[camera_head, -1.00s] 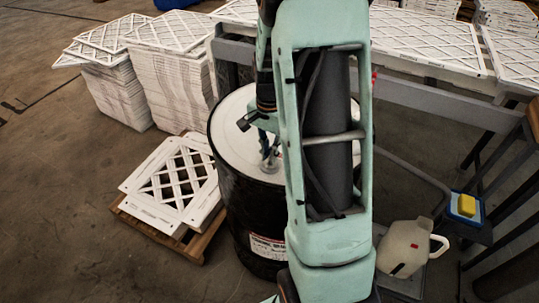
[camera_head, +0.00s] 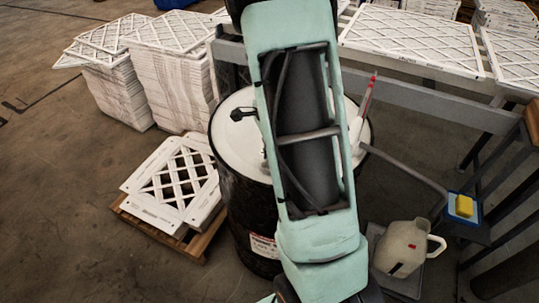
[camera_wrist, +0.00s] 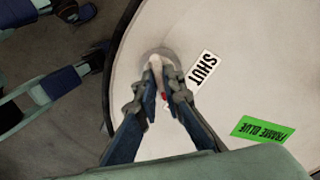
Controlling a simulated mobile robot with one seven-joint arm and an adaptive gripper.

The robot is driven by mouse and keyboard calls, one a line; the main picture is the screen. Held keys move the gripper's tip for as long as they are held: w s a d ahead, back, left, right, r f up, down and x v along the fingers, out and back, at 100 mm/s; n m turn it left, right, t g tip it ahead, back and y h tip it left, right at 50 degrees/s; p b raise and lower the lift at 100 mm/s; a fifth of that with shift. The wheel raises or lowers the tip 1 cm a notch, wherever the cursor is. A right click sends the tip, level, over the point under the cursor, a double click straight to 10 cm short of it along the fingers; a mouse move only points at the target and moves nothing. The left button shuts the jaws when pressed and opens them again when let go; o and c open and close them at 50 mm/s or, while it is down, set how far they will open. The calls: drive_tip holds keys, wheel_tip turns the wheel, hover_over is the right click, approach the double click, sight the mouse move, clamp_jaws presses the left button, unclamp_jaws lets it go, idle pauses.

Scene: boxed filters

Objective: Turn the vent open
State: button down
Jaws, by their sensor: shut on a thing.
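A black drum (camera_head: 240,200) with a pale round lid (camera_head: 232,140) stands in the middle of the head view, partly behind my arm. In the wrist view the lid (camera_wrist: 240,60) fills the right side. My gripper (camera_wrist: 158,75) is over the lid, its fingers closed together on the vent (camera_wrist: 155,62), a small pale piece near the lid's rim. Most of the vent is hidden between the fingers, so its turn angle is unclear. A white label reading SHUT (camera_wrist: 203,68) lies just right of the fingertips, with a small red mark by the fingers. My gripper is hidden behind my arm in the head view.
A green label (camera_wrist: 262,129) is on the lid. A small black fitting (camera_head: 243,114) and a red-and-white upright piece (camera_head: 367,95) show by the drum. White filter frames (camera_head: 172,185) lie at left; a jug (camera_head: 405,247) stands at right. A table (camera_head: 415,90) stands behind.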

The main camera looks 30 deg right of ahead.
idle(0.5)
drive_tip(key=c, duration=2)
unclamp_jaws()
drive_tip(key=shift+c, duration=0.2)
wheel_tip(320, 180, up, 12)
